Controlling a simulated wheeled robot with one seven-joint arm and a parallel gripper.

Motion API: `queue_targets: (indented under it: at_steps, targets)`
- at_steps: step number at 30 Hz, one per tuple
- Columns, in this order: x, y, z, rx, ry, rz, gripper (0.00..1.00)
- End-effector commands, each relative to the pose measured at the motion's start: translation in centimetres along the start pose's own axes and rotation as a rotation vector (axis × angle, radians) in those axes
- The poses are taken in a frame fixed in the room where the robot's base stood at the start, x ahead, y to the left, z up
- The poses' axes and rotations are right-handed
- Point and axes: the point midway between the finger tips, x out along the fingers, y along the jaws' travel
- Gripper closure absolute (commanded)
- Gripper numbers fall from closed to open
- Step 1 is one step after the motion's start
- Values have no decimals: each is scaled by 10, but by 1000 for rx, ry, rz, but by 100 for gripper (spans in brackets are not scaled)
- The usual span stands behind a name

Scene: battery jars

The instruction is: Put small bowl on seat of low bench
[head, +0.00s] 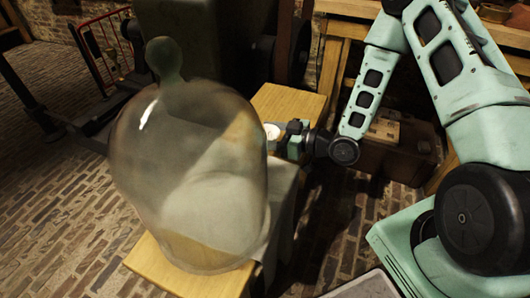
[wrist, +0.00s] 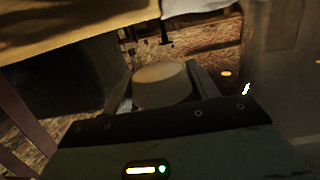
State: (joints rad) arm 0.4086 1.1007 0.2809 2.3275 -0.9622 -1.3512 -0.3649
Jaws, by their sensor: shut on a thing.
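The small bowl (head: 271,132) is pale and sits at the tip of my gripper (head: 284,139) in the head view, partly behind the glass jar's right edge. In the wrist view the bowl (wrist: 162,84) is between the two fingers of my gripper (wrist: 160,90), which is shut on it. The low bench (head: 290,105) has a pale wooden top, bare at its far end and near corner. The bowl appears beside the bench's right edge; its height relative to the seat is unclear. The wooden top also shows at the upper left of the wrist view (wrist: 70,30).
A large clear glass jar with a knob (head: 190,170) stands on the bench and covers much of it, close left of my gripper. A brown box (head: 395,155) is on the brick floor at the right. A red metal rack (head: 105,48) stands at the far left.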

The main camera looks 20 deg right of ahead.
Motion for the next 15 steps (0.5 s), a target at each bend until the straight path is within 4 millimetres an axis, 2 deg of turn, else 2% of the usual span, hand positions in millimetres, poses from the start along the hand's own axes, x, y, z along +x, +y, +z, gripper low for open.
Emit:
queue_targets:
  at_steps: [1,7,12,15]
  targets:
    - [1,0,7,1,1,-1,64]
    - [4,0,22,1,0,-1,64]
    - [7,0,46,0,-1,-1,64]
    - [7,0,49,-1,0,-1,64]
